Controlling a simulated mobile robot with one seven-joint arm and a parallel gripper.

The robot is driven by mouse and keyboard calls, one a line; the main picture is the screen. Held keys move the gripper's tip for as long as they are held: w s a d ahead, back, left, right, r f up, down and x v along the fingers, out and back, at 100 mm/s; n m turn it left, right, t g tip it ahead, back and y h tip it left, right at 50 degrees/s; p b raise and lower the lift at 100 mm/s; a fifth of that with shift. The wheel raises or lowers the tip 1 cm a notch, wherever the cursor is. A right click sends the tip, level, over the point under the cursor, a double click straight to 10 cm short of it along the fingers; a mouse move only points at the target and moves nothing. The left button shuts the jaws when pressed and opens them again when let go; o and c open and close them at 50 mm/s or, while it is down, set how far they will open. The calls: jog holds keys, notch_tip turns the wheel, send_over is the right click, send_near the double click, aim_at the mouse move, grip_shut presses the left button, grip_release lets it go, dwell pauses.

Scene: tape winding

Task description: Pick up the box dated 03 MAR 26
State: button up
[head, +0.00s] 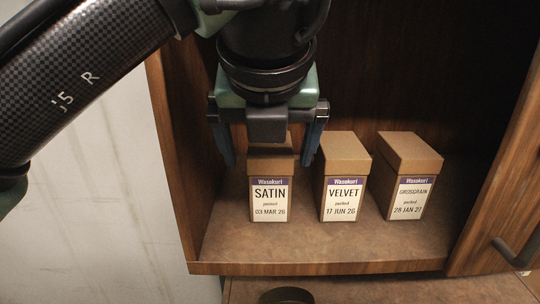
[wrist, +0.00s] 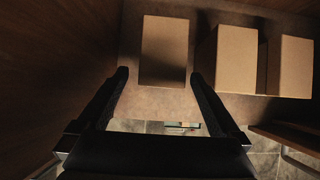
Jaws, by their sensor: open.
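The box dated 03 MAR 26 (head: 270,200) is a brown carton labelled SATIN. It stands upright at the left of a row of three on the cabinet shelf. My gripper (head: 270,158) is open and hangs over this box in the head view, hiding part of its top. In the wrist view the SATIN box top (wrist: 165,50) lies ahead of the open fingertips (wrist: 160,75), between their lines. The fingers do not appear to touch it, and nothing is between them.
The VELVET box (head: 343,180), dated 17 JUN 26, stands close to the right. The GROSGRAIN box (head: 408,180), dated 28 JAN 27, is farther right. The cabinet's left wall (head: 180,150) is near my gripper. An open door (head: 510,190) with a dark handle is at right.

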jog(key=shift+x, duration=1.1)
jog(key=b+x, duration=0.3)
jog(key=x, duration=0.1)
jog(key=shift+w+d+b, duration=0.15)
jog(key=shift+w+b, duration=0.2)
jog(key=shift+b, duration=0.05)
jog(key=shift+w+f, duration=0.1)
jog(key=shift+w, duration=0.1)
jog(key=shift+s, duration=0.25)
jog(key=shift+c, duration=0.6)
jog(key=shift+w, duration=0.1)
jog(key=c, duration=1.4)
